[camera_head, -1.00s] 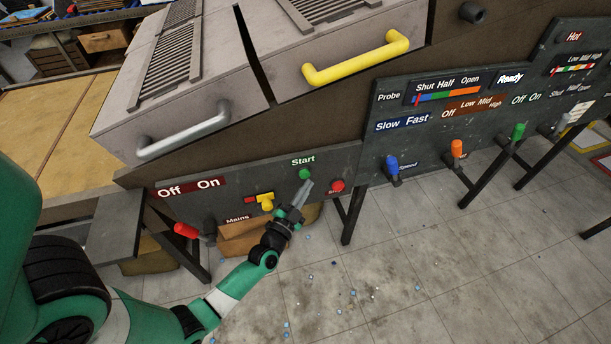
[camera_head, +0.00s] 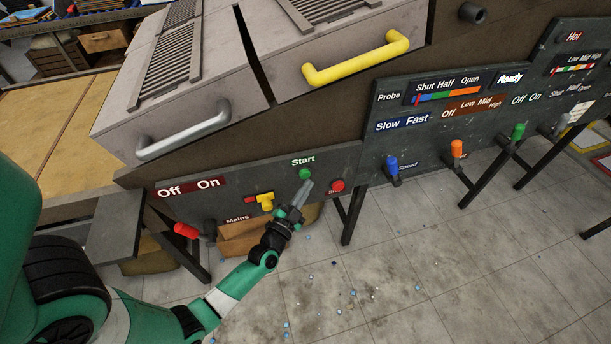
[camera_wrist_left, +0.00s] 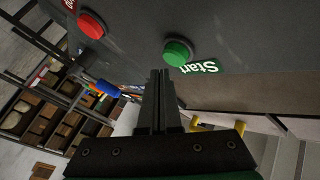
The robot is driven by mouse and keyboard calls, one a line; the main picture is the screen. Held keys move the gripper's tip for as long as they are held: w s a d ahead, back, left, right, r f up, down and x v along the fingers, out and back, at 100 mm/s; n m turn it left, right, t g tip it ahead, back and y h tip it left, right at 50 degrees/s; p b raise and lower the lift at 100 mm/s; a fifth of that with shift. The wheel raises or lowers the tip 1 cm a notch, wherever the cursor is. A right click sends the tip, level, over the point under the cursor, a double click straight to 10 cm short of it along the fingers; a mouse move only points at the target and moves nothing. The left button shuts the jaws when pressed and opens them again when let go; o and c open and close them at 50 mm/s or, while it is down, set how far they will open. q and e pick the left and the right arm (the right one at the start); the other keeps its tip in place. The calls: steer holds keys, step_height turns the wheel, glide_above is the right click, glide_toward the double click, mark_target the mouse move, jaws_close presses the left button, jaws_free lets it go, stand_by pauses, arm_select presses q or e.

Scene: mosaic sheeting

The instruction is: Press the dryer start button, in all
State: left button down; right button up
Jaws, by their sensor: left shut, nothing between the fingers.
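The green start button (camera_head: 305,174) sits under the word "Start" on the dark front panel (camera_head: 240,182) of the dryer. My left gripper (camera_head: 308,184) is shut and empty, with its fingertips just below the button in the head view. In the left wrist view the green button (camera_wrist_left: 177,52) stands out from the panel just beyond the shut fingertips (camera_wrist_left: 160,74). I cannot tell whether the tips touch it. The red stop button (camera_head: 337,186) is to the right of the green one. My right gripper is not in view.
A yellow knob (camera_head: 265,201) and a red mains handle (camera_head: 186,230) are on the panel to the left. Blue (camera_head: 392,165), orange (camera_head: 457,148) and green (camera_head: 517,131) levers are to the right. A yellow hood handle (camera_head: 355,60) is above.

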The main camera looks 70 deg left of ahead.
arm_select(q)
steer(key=shift+a, duration=0.45)
steer(key=shift+a+b, duration=0.5)
steer(key=shift+b, duration=0.2)
stand_by(0.5)
steer(key=shift+d+p, duration=0.9)
steer(key=shift+p, duration=0.3)
